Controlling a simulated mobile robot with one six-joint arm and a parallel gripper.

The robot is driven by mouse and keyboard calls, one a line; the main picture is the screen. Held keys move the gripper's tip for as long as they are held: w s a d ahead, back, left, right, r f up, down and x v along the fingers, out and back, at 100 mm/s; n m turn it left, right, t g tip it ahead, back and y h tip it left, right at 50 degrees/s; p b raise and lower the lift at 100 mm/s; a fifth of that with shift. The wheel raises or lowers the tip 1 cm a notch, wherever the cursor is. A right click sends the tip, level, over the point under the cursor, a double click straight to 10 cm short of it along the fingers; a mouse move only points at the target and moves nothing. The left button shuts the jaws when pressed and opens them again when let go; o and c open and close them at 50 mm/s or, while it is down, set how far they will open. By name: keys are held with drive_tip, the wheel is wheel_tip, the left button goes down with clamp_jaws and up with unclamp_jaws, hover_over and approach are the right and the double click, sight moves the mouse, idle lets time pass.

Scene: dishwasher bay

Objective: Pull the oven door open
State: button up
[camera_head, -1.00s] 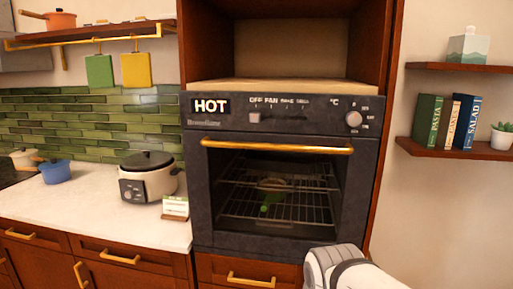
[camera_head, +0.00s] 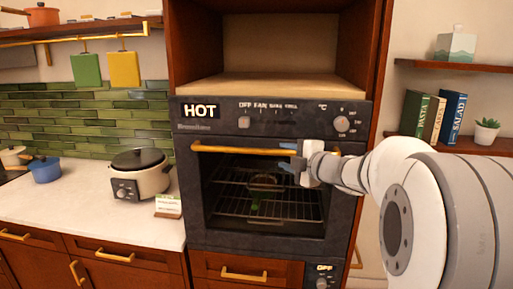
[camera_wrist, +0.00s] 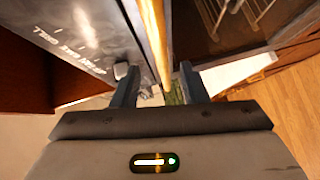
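The oven door (camera_head: 215,237) is dark with a glass window and looks shut in the head view. Its brass bar handle (camera_head: 235,149) runs across the top of the door. My gripper (camera_head: 288,155) is at the right end of the handle and hides that end. In the wrist view, the handle (camera_wrist: 150,35) runs between the two fingers of my gripper (camera_wrist: 158,84). The fingers are spread, with a gap on each side of the bar. Whether a fingertip touches the bar or door cannot be told.
The control panel with its HOT sign (camera_head: 201,111) and knob (camera_head: 341,124) is just above the handle. A drawer with a brass pull (camera_head: 243,274) is below the door. A cooker (camera_head: 140,176) stands on the left counter (camera_head: 95,215). Shelves (camera_head: 470,146) hang at the right.

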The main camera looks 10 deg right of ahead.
sight(271, 152)
drive_tip(key=shift+w+a+n+y, duration=0.3)
drive_tip(key=shift+w+a+n, duration=0.05)
drive_tip(key=shift+n, duration=0.15)
drive_tip(key=p+x, duration=0.2)
drive_tip(key=x, duration=0.5)
drive_tip(key=shift+f, duration=0.15)
drive_tip(key=shift+c, duration=0.3)
clamp_jaws()
